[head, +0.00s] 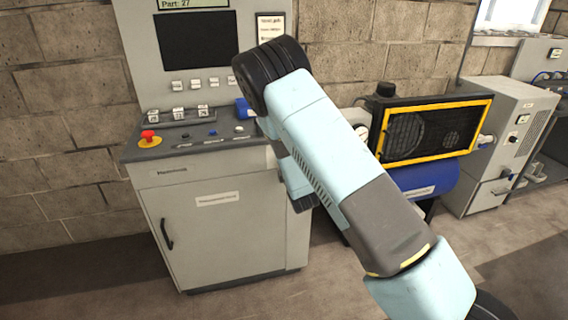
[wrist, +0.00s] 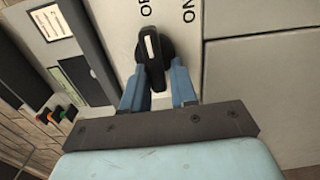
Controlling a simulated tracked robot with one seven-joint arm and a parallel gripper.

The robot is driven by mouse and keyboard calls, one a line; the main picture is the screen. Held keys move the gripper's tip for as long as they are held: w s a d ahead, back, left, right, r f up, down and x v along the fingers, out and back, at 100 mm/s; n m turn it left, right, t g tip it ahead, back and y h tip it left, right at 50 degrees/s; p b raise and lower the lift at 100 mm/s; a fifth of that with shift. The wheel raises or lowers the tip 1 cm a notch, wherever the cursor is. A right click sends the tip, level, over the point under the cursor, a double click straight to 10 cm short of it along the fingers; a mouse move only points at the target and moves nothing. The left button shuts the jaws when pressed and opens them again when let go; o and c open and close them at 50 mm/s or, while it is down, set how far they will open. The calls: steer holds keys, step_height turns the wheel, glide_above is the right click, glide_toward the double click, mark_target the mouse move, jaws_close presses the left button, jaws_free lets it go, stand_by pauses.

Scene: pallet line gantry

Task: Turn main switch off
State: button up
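The main switch is a black rotary knob (wrist: 153,48) with a white pointer mark, on a pale panel in the wrist view. The pointer faces the top of the picture, leaning slightly left, toward a partly cut-off label (wrist: 145,8). An "ON" label (wrist: 188,12), turned over in the picture, is to the right. My gripper (wrist: 160,83) has its two blue fingers apart at the near end of the knob, one on each side. The knob's near end lies between them; I cannot tell whether either finger touches it.
A grey control console (head: 225,215) with a red emergency button (head: 149,137) stands left of my arm. A yellow-framed machine (head: 428,130) above a blue tank (head: 425,182) is to the right, beside a grey cabinet (head: 505,125). Bare floor shows at the front left.

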steer(key=o, duration=0.4)
steer(key=v, duration=1.3)
steer(key=shift+s+d, duration=0.1)
steer(key=shift+s, duration=0.25)
steer(key=shift+r, duration=0.1)
